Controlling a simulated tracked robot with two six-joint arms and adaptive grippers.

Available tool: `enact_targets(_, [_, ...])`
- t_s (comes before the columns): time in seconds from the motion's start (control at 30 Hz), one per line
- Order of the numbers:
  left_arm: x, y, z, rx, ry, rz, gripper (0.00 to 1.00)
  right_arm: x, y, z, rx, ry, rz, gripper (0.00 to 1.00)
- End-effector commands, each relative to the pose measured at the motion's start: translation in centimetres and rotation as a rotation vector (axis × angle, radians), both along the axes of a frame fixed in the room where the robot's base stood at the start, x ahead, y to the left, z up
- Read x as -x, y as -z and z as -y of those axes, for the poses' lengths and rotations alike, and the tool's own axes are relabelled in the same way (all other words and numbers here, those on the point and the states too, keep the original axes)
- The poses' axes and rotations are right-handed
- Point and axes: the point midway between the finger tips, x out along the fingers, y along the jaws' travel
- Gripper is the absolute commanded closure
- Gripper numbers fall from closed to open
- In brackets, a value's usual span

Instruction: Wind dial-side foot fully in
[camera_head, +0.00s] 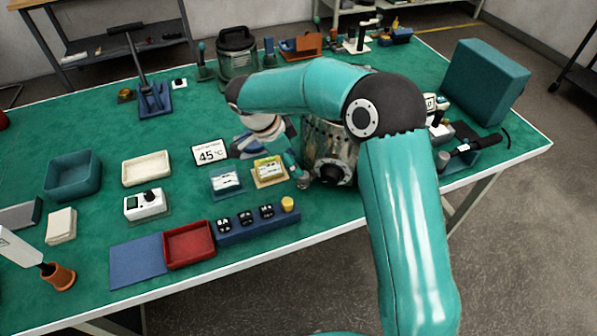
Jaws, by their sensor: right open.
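A metal cylindrical body (326,140) stands on the green table, partly hidden behind my right arm. A dark round dial (333,172) is low on its front. A small grey part (303,183) shows at its lower left, beside the dial; I cannot tell for certain that it is the dial-side foot. My right gripper (258,148) is open, left of the metal body and above the table. Its fingers are small and partly covered by the wrist, and I see nothing held in them. My left gripper is not in view.
A 45 °C sign (210,152), a blue-framed card (226,181) and a yellow-framed card (269,170) lie left of the body. A blue block with black knobs (240,229) and a red tray (189,244) are in front. A teal box (485,80) stands at right.

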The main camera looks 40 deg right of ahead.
Motion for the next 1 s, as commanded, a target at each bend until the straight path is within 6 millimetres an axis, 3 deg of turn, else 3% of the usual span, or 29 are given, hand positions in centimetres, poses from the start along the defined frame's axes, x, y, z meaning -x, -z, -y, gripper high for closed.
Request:
enact_targets(0.1, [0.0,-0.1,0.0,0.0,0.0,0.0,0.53,0.4,2.2,0.9,0.002,0.001,-0.005,0.44])
enact_targets(0.3, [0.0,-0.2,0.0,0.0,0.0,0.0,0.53,0.6,4.4,1.8,0.002,0.0,-0.002,0.44])
enact_targets(0.7, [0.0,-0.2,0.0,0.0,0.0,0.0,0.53,0.7,5.1,2.1,0.0,0.0,0.0,0.44])
enact_targets(0.77, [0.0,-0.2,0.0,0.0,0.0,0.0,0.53,0.7,5.1,2.1,0.0,0.0,0.0,0.5])
enact_targets(1.0, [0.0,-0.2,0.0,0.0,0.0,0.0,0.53,0.6,5.1,2.1,0.0,0.0,0.001,0.9])
